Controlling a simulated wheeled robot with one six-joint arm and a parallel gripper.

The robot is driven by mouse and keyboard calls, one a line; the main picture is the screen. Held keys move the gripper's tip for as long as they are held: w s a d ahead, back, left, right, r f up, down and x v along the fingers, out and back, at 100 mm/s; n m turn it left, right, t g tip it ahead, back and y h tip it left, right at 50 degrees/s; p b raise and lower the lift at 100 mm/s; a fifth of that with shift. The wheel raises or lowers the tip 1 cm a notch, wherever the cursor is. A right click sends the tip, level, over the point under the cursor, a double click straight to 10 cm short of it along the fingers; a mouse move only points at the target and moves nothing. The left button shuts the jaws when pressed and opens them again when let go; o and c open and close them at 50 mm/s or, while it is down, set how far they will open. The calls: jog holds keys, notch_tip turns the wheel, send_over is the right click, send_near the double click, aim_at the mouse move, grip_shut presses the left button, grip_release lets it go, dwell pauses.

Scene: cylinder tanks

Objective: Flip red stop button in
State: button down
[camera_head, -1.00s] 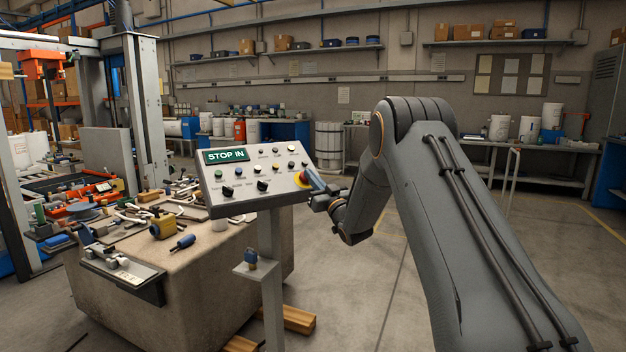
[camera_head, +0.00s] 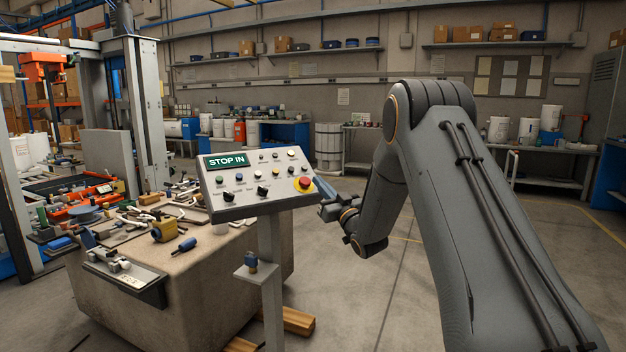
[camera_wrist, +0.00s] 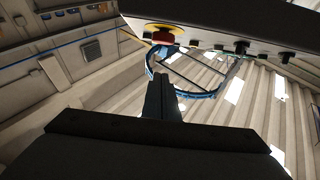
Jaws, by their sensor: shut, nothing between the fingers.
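The red stop button (camera_head: 305,183) sits on a yellow plate at the right end of the sloping control panel (camera_head: 238,204). The button also shows edge-on in the wrist view (camera_wrist: 162,36), on the panel's face near the top. My gripper (camera_head: 325,206) is just right of and below the button, apart from it. In the wrist view my gripper's fingers (camera_wrist: 163,82) are together and empty, pointing up below the button. How deep the button sits is hard to tell.
The panel stands on a grey post (camera_head: 271,285) with a small blue padlock-like item (camera_head: 251,259) on a bracket. A stone-like block (camera_head: 200,285) covered with tools and parts stands behind and left.

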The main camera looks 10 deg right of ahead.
jog(key=shift+d+v, duration=0.15)
jog(key=shift+v, duration=1.1)
jog(key=shift+d+v, duration=0.15)
jog(key=shift+v, duration=1.1)
jog(key=shift+r, duration=0.2)
